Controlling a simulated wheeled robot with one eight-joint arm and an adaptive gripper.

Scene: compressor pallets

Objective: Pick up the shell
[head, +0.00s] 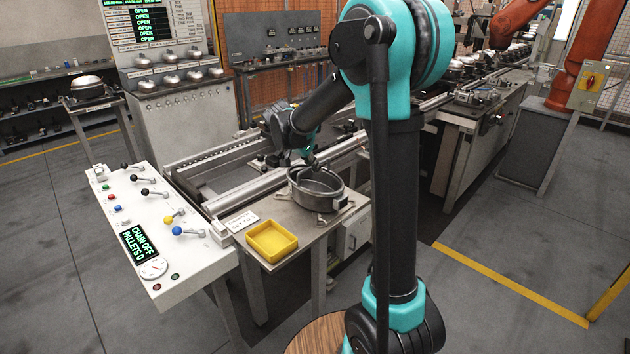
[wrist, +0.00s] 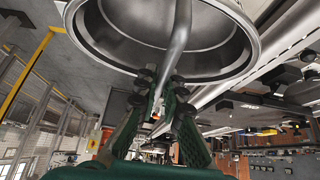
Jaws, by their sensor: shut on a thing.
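The shell (head: 322,202) is a round, open grey metal bowl in the head view, at the small side table. It fills the top of the wrist view (wrist: 215,68), where I see its wide rim and hollow inside. A bent grey tube (wrist: 178,45) runs across it and down between my fingers. My gripper (head: 308,158) reaches down to the shell's far rim in the head view. In the wrist view its dark green fingers are closed in on the tube at the rim. I cannot tell whether the shell still touches the table, as its underside is hidden.
A yellow tray (head: 271,241) and a small white label card (head: 241,221) lie on the side table (head: 300,228). A white control panel (head: 150,225) with levers stands to the left. The conveyor rail (head: 235,155) runs behind the shell. Open floor lies to the right.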

